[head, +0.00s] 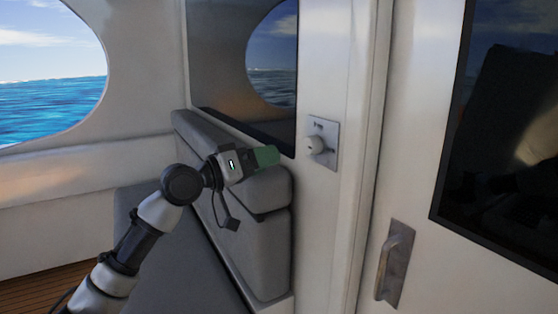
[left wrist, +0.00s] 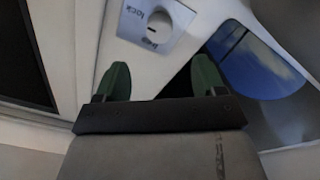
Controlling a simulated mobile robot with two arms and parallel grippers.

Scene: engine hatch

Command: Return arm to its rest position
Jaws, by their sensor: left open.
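My left gripper (head: 266,156) reaches in from the left in the head view, in front of the grey seat back and left of the lock knob. In the left wrist view its two green fingers (left wrist: 160,80) stand wide apart with nothing between them. The lock knob (head: 316,145) is round and pale on a square plate on the white post, apart from the fingers. It also shows beyond the fingertips in the left wrist view (left wrist: 159,26), beside the word "lock". My right gripper is in neither view.
A grey cushioned seat (head: 270,245) lies below and behind my left arm. A metal handle (head: 391,264) is on the white door at the right, under a dark window (head: 505,130). An oval window (head: 45,75) shows the sea at the far left.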

